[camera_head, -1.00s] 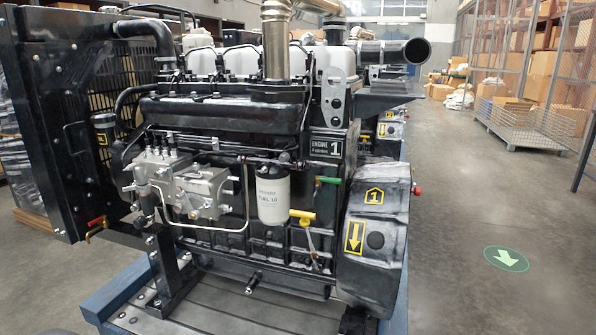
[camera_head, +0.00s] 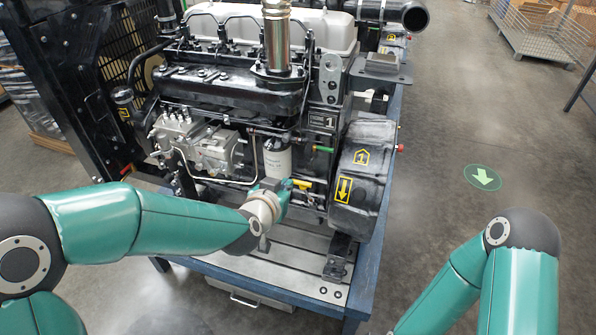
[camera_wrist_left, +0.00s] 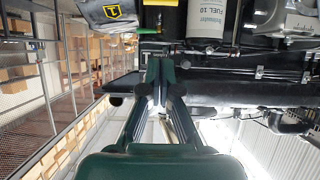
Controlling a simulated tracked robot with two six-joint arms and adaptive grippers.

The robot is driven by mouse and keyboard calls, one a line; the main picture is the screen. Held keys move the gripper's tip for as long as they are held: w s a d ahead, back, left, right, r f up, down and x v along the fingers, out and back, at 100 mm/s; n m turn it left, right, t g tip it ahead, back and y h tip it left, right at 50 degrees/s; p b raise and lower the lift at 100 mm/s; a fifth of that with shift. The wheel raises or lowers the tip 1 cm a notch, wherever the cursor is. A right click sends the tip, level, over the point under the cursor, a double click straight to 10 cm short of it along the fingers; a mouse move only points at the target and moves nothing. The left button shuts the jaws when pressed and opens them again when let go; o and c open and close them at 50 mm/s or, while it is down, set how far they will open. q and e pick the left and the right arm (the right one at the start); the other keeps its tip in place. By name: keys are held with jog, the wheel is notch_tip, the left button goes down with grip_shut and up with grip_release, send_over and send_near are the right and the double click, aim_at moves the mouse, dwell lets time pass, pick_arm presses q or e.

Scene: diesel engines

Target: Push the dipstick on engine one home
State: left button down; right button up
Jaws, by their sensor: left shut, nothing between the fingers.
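Engine one (camera_head: 230,95) stands on a bench, with its number 1 plate on the side. The yellow dipstick handle (camera_head: 302,184) shows low on the engine's side, just right of the white fuel filter (camera_head: 277,160). My left gripper (camera_head: 286,186) is shut and empty, with its tips close to the left of the yellow handle. I cannot tell whether they touch. In the left wrist view the shut fingers (camera_wrist_left: 160,68) point at the engine, and the yellow handle cannot be made out there. My right arm shows at lower right, but its gripper is out of frame.
A green handle (camera_head: 322,149) sits above the yellow one. A black housing (camera_head: 362,172) with a yellow down-arrow label stands to the right. The blue-edged bench (camera_head: 372,245) runs below my left wrist. The floor to the right is open, with a green arrow sign (camera_head: 483,178).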

pick_arm(q)
jog(key=p, duration=0.2)
send_over(298, 183)
jog(key=s, duration=0.4)
notch_tip(298, 183, down, 4)
jog(key=f, duration=0.1)
jog(key=w+f, duration=0.1)
jog(key=f, duration=0.1)
jog(key=shift+w+f+p, duration=0.1)
jog(key=shift+w+p, duration=0.2)
jog(key=shift+p, duration=0.05)
jog(key=shift+w+f, duration=0.15)
jog(key=shift+f, duration=0.35)
pick_arm(e)
notch_tip(298, 183, up, 3)
jog(key=shift+f, duration=0.1)
pick_arm(q)
jog(key=shift+f, duration=0.1)
